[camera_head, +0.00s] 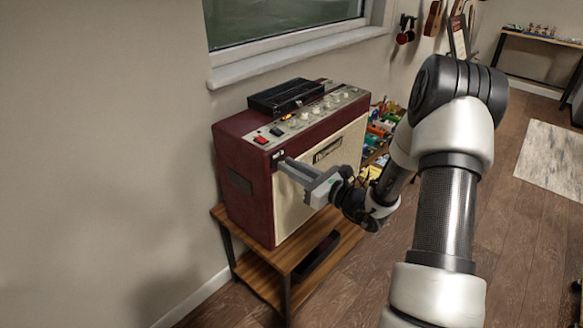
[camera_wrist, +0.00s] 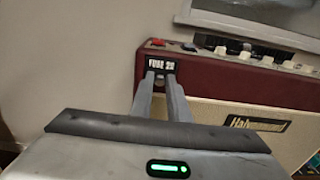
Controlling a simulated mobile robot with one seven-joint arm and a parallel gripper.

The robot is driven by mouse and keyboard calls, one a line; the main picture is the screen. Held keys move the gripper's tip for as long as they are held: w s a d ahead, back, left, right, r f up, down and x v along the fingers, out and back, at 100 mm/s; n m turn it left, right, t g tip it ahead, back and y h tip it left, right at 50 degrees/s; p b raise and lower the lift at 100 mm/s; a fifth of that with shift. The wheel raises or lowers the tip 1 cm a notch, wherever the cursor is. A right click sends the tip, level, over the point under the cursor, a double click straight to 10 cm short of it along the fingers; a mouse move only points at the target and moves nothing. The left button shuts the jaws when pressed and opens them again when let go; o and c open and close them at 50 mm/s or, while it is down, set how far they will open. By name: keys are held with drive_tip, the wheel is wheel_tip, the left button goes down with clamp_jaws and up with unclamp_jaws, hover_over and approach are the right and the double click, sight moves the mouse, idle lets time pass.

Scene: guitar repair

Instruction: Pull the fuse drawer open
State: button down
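The amplifier (camera_head: 246,199) has a dark red body and a cream front, which also shows in the wrist view (camera_wrist: 235,87). The fuse drawer (camera_wrist: 161,65) is a small black panel with white "FUSE" lettering at the amplifier's upper left front. It also shows in the head view (camera_head: 278,155) and looks flush with the front. My gripper (camera_head: 283,165) points at it from the front. In the wrist view the fingertips (camera_wrist: 160,75) stand a little apart, just at the panel's lower part, with a small grey pull between them. Whether they touch the pull I cannot tell.
The amplifier stands on a wooden stand (camera_head: 283,258) against the wall, below a window (camera_head: 280,22). Shelves with colourful items (camera_head: 380,130) stand behind. The floor to the right is open.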

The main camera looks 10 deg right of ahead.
drive_tip(key=v, duration=0.9)
drive_tip(key=shift+s+d+f, duration=0.15)
drive_tip(key=c, duration=1.7)
unclamp_jaws()
drive_tip(key=p+v, duration=0.1)
drive_tip(key=v, duration=1.6)
drive_tip(key=shift+s+d, duration=0.1)
drive_tip(key=shift+s, duration=0.2)
